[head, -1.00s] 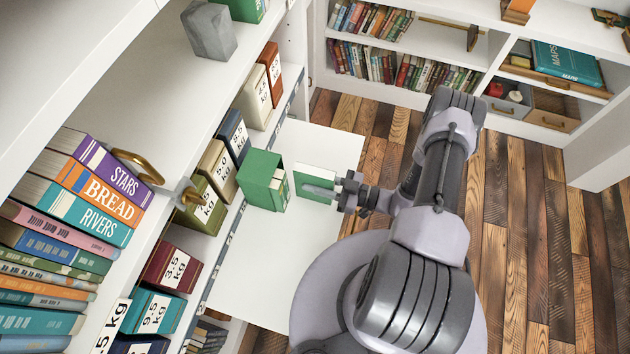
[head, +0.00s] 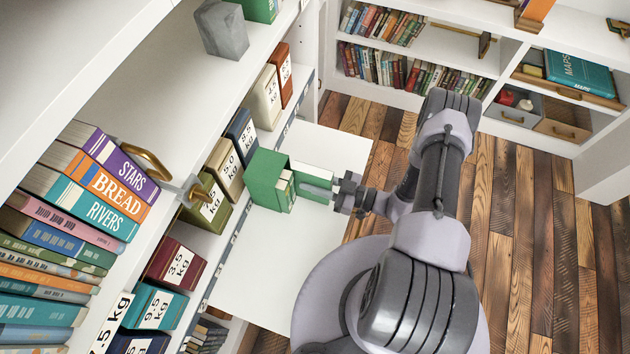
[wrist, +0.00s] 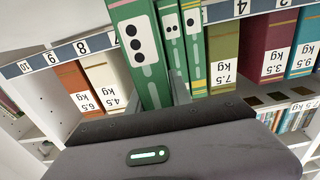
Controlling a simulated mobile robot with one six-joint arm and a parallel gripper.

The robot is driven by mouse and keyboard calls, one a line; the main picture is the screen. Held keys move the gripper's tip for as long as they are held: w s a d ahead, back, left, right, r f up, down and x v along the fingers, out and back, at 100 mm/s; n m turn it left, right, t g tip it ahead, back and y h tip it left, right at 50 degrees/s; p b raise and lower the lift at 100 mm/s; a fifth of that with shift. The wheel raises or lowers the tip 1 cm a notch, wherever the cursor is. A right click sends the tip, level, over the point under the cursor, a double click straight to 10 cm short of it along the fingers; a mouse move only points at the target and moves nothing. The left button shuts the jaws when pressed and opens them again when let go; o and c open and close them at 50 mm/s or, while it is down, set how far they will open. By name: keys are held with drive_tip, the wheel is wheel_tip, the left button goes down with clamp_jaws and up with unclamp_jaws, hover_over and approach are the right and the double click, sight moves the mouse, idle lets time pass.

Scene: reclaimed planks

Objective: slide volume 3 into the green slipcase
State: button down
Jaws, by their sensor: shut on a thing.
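The green slipcase (head: 264,180) stands upright on the white board, its open side toward my gripper. Two slim green volumes are inside; in the wrist view their spines show two dots (wrist: 171,45) and fewer dots (wrist: 193,45). My gripper (head: 319,188) is shut on volume 3 (head: 312,171), a green book whose spine shows three dots in the wrist view (wrist: 137,45). Volume 3 is upright beside the other two, its front edge at the slipcase's open side. How far it is inside is hidden.
The white board (head: 265,265) is clear in front of the slipcase. Weight-labelled boxes, such as a cream one (head: 226,170) and a maroon one (head: 174,262), line the shelf behind.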

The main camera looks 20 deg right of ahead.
drive_tip(key=shift+x, duration=0.8)
drive_tip(key=shift+d, duration=0.1)
drive_tip(key=shift+b+v, duration=0.5)
drive_tip(key=shift+v, duration=1.25)
drive_tip(key=shift+b, duration=0.4)
drive_tip(key=shift+x, duration=1.8)
drive_tip(key=c, duration=1.1)
unclamp_jaws()
drive_tip(key=shift+s, duration=0.1)
